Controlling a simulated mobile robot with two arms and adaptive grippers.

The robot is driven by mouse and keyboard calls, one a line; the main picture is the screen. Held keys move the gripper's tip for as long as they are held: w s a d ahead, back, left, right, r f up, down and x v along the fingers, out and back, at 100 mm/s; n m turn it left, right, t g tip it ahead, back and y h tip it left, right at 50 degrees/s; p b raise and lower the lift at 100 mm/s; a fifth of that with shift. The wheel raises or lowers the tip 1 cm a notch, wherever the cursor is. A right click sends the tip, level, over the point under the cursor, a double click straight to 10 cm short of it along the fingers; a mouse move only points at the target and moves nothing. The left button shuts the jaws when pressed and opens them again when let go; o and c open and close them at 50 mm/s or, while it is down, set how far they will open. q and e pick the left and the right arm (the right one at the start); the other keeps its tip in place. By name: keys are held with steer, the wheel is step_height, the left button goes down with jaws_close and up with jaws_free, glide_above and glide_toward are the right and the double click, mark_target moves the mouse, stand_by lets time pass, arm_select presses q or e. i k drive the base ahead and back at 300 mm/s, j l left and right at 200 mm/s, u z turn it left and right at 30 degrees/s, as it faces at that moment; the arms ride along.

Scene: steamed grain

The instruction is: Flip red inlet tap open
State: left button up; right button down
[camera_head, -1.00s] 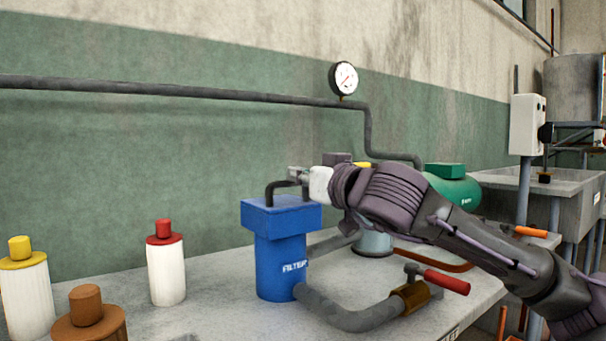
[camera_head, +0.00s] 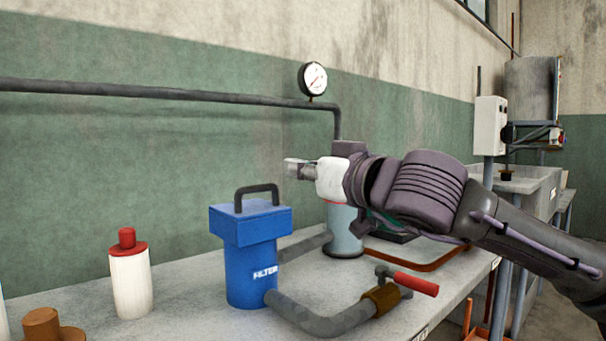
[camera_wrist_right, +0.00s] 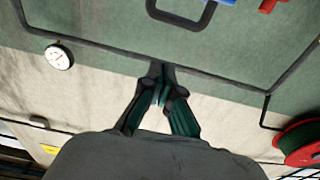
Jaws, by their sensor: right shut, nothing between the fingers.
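The inlet tap (camera_head: 413,283) has a red lever handle on a brass valve body (camera_head: 381,299). It sits on the grey pipe that runs from the blue filter (camera_head: 251,262), at the front of the bench. My right gripper (camera_head: 292,168) is shut and empty. It is in the air above and behind the tap, to the upper right of the filter's black handle, and points left. In the right wrist view the closed fingers (camera_wrist_right: 161,82) show against the wall, with the filter's handle (camera_wrist_right: 180,14) at the top edge. My left gripper is not in view.
A white bottle with a red cap (camera_head: 130,278) and a brown container (camera_head: 42,326) stand at the left of the bench. A grey-blue cylinder (camera_head: 344,232) stands behind the tap. A pressure gauge (camera_head: 312,78) sits on the wall pipe. Bare bench (camera_head: 195,293) lies left of the filter.

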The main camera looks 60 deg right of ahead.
mark_target(432, 289)
steer(key=k+j, duration=0.2)
steer(key=k, duration=0.3)
steer(key=k+j, duration=0.15)
steer(key=k, duration=0.3)
steer(key=k+j, duration=0.2)
steer(key=k, duration=0.3)
